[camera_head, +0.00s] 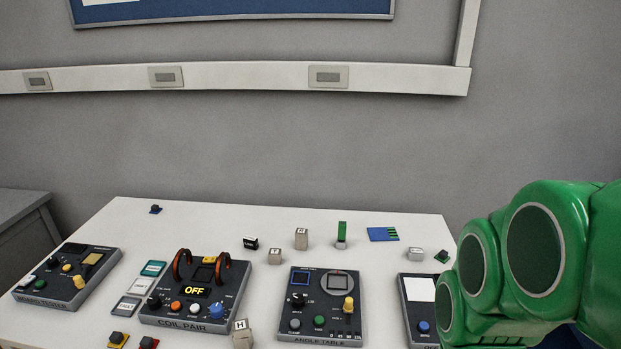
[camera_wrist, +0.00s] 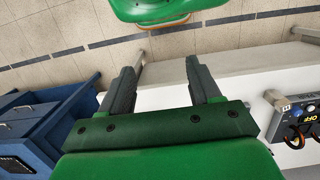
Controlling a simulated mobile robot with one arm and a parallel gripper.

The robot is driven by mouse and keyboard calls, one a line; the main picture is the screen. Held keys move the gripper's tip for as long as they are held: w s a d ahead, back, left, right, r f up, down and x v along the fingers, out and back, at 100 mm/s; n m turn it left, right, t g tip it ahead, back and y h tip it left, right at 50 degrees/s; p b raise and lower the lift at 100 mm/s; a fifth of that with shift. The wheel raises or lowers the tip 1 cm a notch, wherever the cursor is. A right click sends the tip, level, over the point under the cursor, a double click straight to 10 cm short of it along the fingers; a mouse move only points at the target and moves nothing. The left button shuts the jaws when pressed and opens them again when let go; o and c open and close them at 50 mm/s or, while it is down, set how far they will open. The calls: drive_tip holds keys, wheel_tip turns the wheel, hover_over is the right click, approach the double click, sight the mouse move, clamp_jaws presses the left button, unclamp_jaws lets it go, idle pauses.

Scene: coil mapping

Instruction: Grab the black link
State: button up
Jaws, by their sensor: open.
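A small black block (camera_head: 250,242) with a white mark on its face lies on the white table behind the coil pair unit in the head view. Small black-topped pieces also sit on a blue base (camera_head: 155,209) at the back left and on a red base (camera_head: 148,342) at the front. I cannot tell for certain which is the black link; the black block is the plainest candidate. My gripper (camera_wrist: 161,78) is open and empty in the wrist view, away from these pieces. The head view shows my green arm at the right but not my fingers.
The coil pair unit (camera_head: 196,292), reading OFF, stands between a tester (camera_head: 68,276) and the angle table unit (camera_head: 321,306). Metal cubes (camera_head: 301,239), a green upright piece (camera_head: 342,232) and a blue board (camera_head: 383,234) stand nearby. A blue cabinet (camera_wrist: 50,110) shows in the wrist view.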

drive_tip(key=w+a+f+n+y, duration=0.1)
drive_tip(key=w+a+n+y, duration=0.4)
drive_tip(key=w+a, duration=1.1)
drive_tip(key=w+a+f+n+y, duration=0.1)
drive_tip(key=w+a+n+y, duration=0.35)
drive_tip(key=w+a, duration=1.2)
drive_tip(key=w+a+f+t+y, duration=0.1)
drive_tip(key=w+f, duration=0.2)
drive_tip(key=w, duration=0.3)
drive_tip(key=w+a+f+n+t+y, duration=0.1)
drive_tip(key=w+f, duration=0.1)
drive_tip(key=w, duration=0.4)
drive_tip(key=w+f+t, duration=0.1)
drive_tip(key=w+f, duration=0.2)
drive_tip(key=w, duration=0.3)
drive_tip(key=t, duration=0.3)
approach(254, 239)
drive_tip(key=shift+w+a+f+n+y, duration=0.15)
drive_tip(key=shift+a+f+n+y, duration=0.1)
drive_tip(key=shift+a+f+n, duration=0.15)
drive_tip(key=shift+w+a+f, duration=0.15)
drive_tip(key=shift+a+f, duration=0.05)
drive_tip(key=shift+f, duration=0.1)
drive_tip(key=shift+x, duration=3.65)
drive_tip(key=shift+a+r, duration=0.1)
drive_tip(key=shift+r, duration=0.05)
clamp_jaws()
